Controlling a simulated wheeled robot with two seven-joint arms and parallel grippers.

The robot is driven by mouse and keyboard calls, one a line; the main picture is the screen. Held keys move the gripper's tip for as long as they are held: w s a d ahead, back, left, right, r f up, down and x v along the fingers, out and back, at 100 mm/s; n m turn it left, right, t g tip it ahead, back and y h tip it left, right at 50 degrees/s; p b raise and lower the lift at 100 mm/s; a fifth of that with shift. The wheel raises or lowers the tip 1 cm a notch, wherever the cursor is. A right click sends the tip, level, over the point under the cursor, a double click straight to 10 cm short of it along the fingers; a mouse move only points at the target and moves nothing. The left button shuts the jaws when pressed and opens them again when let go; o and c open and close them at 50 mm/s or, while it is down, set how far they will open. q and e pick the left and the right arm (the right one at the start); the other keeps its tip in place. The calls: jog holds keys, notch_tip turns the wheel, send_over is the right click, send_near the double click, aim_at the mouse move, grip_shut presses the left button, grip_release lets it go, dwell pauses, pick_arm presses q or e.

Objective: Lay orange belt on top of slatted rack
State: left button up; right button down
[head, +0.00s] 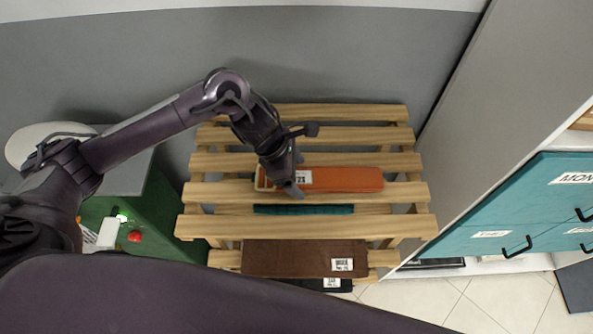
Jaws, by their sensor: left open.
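The orange belt (345,179), a flat bundle with a white label near its left end, lies across the upper slats of the wooden slatted rack (310,226). My left gripper (290,182) is open at the belt's left end, over the label. The gripper hides part of that end, and I cannot tell whether the fingers touch it. My right gripper is not in view.
A teal item (303,209) shows between the slats, below the top. A brown folded item (305,258) with a label lies on a lower level in front. A green box (165,215) with buttons stands left; teal drawers (515,215) stand right.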

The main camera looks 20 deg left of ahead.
pick_arm(q)
jog(key=shift+r, duration=0.1)
jog(key=shift+a+r, duration=0.2)
jog(key=shift+r, duration=0.05)
jog(key=b+v, duration=0.1)
jog(key=v, duration=0.3)
jog(key=shift+a+r+b, duration=0.15)
jog(key=shift+r+b, duration=0.1)
jog(key=shift+b, duration=0.1)
jog(key=v, duration=0.6)
jog(key=shift+r, duration=0.35)
